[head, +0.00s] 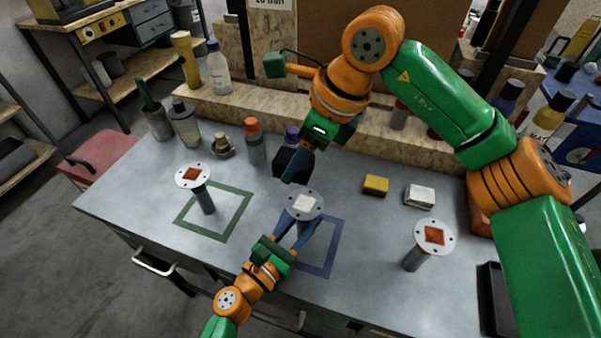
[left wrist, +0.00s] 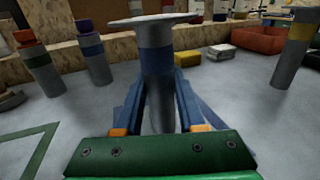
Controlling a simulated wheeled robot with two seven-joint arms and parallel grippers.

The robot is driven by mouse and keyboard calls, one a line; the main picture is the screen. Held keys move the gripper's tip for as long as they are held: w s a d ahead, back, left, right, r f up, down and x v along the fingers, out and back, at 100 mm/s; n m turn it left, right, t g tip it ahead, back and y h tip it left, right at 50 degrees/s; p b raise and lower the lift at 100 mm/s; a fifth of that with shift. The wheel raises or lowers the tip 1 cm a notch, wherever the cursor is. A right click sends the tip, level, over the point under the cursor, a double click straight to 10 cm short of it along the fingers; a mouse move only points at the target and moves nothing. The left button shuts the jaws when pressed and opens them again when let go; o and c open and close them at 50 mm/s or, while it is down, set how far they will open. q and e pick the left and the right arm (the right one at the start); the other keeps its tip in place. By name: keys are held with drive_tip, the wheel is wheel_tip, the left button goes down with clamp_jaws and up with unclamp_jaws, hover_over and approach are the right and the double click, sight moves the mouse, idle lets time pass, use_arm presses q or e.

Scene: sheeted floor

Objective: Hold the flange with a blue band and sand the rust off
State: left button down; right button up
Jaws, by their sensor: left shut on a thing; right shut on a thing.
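The flange with a blue band (left wrist: 155,62) stands upright, its grey disc (head: 305,207) on top; a pale square patch without visible rust colour marks the disc. My left gripper (left wrist: 157,100) is shut around its stem below the band. My right gripper (head: 297,165) is shut on a dark block (head: 291,163), just behind and above the disc; the arm partly hides the grip. I cannot tell whether the block touches the disc. Two other flanges, one at left (head: 193,175) and one at right (head: 435,236), stand with rust-coloured patches on top.
A green outline (head: 238,213) and a blue outline (head: 328,262) mark the table. Bottles, including an orange-capped one (head: 254,145), stand at the back left. The front left table is clear.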

use_arm(q)
drive_tip(key=shift+c, duration=2.1)
unclamp_jaws()
drive_tip(key=v, duration=1.2)
